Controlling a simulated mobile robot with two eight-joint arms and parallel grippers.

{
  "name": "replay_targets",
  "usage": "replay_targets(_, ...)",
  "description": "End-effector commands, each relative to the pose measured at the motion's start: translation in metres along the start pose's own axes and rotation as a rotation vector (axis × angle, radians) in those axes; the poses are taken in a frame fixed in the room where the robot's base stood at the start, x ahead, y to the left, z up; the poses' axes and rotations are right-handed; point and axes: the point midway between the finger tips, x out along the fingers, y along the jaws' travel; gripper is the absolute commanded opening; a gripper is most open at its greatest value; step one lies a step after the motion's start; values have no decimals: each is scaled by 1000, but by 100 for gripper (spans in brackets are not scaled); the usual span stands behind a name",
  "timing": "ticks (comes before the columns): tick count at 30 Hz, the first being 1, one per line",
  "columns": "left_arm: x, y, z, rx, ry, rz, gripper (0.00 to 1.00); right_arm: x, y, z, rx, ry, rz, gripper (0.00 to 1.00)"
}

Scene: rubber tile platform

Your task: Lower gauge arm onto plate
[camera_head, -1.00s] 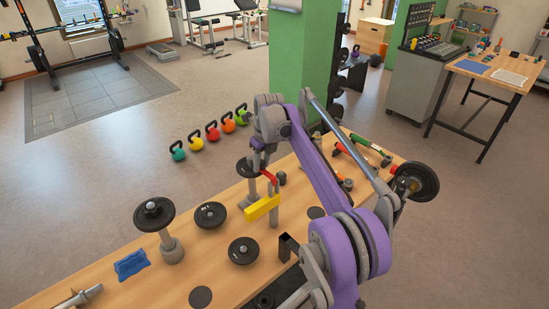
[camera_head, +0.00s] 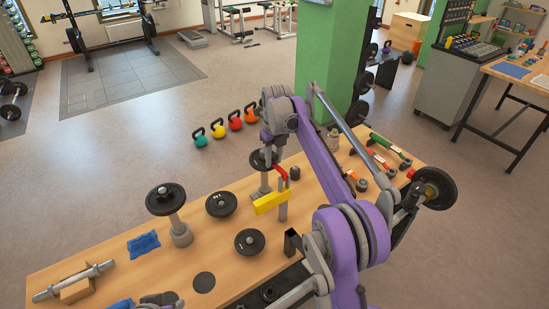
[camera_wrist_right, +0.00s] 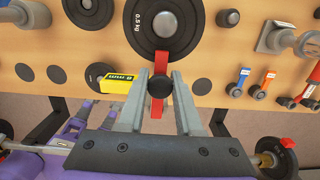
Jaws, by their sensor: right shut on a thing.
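The gauge stand's red arm (camera_head: 281,173) rises above its yellow block (camera_head: 271,202). The arm also shows in the right wrist view (camera_wrist_right: 158,112), with a black knob (camera_wrist_right: 160,87) on it. My right gripper (camera_head: 267,146) is shut on the knob, one finger on each side. A black plate (camera_head: 258,162) on a post is behind the arm; it is marked 0.5 kg in the right wrist view (camera_wrist_right: 138,38). The arm's far end overlaps the plate's near edge there; I cannot tell whether they touch.
Another plate (camera_head: 161,198) stands on a post to the left. Two plates (camera_head: 221,204) (camera_head: 250,242) lie on the wooden bench. A blue cloth (camera_head: 144,243) and a small dumbbell bar (camera_head: 73,283) are at the left. A green column stands behind.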

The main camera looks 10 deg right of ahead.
Motion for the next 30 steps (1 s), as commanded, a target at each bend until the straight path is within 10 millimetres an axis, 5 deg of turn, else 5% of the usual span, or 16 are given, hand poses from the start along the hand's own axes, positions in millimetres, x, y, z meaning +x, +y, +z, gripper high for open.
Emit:
replay_targets(5,1,0,2,0,-2,0,50,6,2,0,-2,1,3,0)
replay_targets(6,1,0,2,0,-2,0,50,6,2,0,-2,1,3,41)
replay_targets(10,1,0,1,0,-2,0,50,4,2,0,-2,0,3,64)
replay_targets(21,0,0,-1,0,1,0,50,-4,1,1,-1,-1,2,64)
replay_targets(30,-8,0,-16,0,18,0,50,-62,1,2,-2,-4,1,64)
